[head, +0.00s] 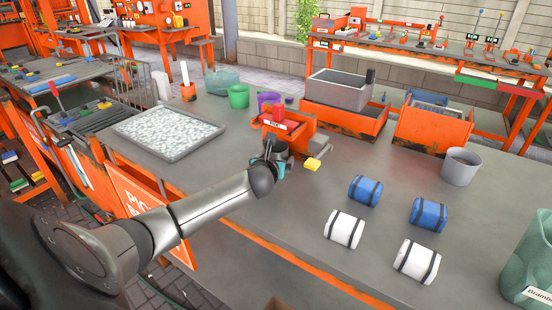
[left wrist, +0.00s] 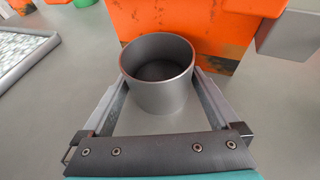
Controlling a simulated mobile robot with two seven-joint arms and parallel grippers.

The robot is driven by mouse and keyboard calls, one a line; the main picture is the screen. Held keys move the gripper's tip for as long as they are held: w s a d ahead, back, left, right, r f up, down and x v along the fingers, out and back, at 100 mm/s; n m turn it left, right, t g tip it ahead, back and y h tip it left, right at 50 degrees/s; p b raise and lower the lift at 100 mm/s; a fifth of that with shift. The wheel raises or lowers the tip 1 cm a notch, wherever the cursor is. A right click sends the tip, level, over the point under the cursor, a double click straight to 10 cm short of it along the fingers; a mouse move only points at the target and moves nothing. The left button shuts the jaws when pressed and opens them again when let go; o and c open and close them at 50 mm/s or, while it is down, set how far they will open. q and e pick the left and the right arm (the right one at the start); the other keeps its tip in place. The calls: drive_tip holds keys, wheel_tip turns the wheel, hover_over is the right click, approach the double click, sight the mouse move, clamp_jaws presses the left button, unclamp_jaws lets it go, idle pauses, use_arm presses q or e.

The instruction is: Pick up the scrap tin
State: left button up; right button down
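The grey, open-topped round tin (left wrist: 158,95), which looks like the scrap tin, stands upright and looks empty in the left wrist view. In the head view its dark rim (head: 276,147) shows partly behind my left gripper (head: 268,163), beside the orange bin. My left gripper (left wrist: 160,88) is open, with one finger along each side of the tin. The fingertips lie close to its walls; I cannot tell whether they touch. My right gripper is not in view.
An orange bin (left wrist: 180,30) stands right behind the tin. A yellow block (head: 312,165) lies just right of it. White and blue strapped bundles (head: 365,190), a grey bucket (head: 460,167) and a tray of pale flakes (head: 168,133) share the table.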

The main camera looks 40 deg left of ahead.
use_arm(q)
drive_tip(key=c, duration=1.1)
drive_tip(key=shift+c, duration=0.2)
drive_tip(key=shift+r, duration=0.1)
